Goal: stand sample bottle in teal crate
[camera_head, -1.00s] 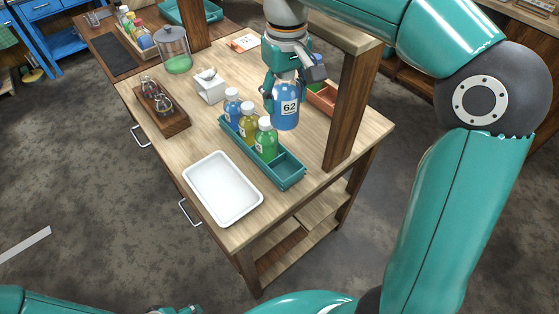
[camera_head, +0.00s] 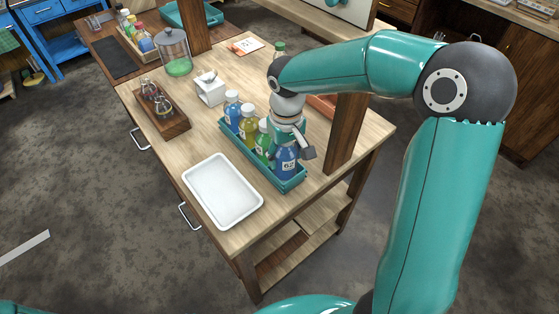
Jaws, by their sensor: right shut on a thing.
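The sample bottle (camera_head: 286,162) is blue with a white label reading 62. It is upright at the near end compartment of the teal crate (camera_head: 293,186), its lower part behind the crate wall. I cannot tell whether its base touches the crate floor. My right gripper (camera_head: 288,146) is above the crate, pointing down and shut on the bottle's upper part. A blue bottle (camera_head: 232,106), a yellow bottle (camera_head: 248,124) and a green bottle (camera_head: 263,142) stand in the other compartments; the gripper is close beside the green one. My left gripper is not in view.
A white tray (camera_head: 222,190) lies left of the crate. A wooden flask rack (camera_head: 170,122), a white box (camera_head: 211,91) and a glass jar (camera_head: 175,60) stand farther back. A wooden post (camera_head: 345,135) rises close to the right of the gripper.

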